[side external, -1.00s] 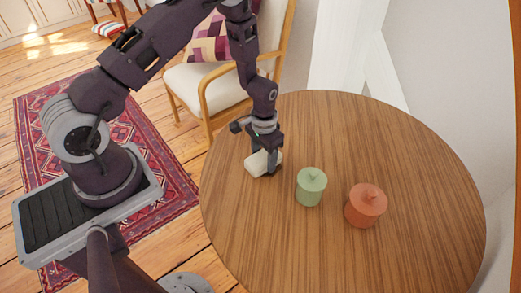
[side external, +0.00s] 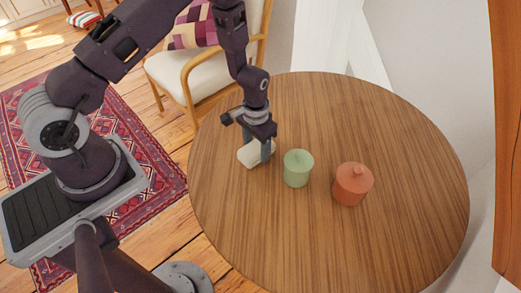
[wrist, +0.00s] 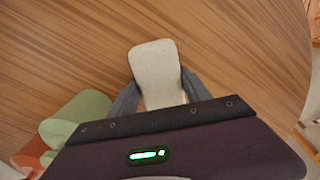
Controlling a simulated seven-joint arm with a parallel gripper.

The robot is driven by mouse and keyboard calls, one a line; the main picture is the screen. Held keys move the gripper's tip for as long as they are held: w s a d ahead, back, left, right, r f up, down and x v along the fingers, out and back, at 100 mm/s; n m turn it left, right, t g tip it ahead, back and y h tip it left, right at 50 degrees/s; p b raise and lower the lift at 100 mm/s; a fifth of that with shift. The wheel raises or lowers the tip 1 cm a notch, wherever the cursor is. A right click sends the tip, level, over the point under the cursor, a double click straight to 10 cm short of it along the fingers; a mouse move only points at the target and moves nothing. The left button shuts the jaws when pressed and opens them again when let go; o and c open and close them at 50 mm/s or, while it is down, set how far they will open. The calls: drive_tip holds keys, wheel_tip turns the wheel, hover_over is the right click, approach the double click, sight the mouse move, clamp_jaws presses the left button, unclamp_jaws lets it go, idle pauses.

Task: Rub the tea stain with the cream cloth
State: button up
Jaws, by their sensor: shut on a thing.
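The cream cloth (side external: 254,154) is a small folded pad on the round wooden table, near the edge closest to my arm. It also shows in the wrist view (wrist: 156,70), sticking out from between the fingers. My gripper (side external: 258,150) is shut on the cloth and points down, with the pad at table height; I cannot tell how firmly it touches the wood. In the wrist view, a grey finger of my gripper (wrist: 159,92) shows on each side of the cloth. I cannot make out a tea stain in either view; the pad or gripper may hide it.
A green lidded jar (side external: 298,170) stands just right of the cloth, and an orange lidded jar (side external: 352,185) stands farther right. The wooden table (side external: 310,240) is bare at the front and back. A cushioned chair (side external: 190,75) stands behind its left edge.

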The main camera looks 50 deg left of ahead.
drive_tip(key=shift+a, duration=2.4)
wheel_tip(320, 180, up, 8)
drive_tip(key=shift+d+r, duration=0.15)
drive_tip(key=shift+f, duration=0.25)
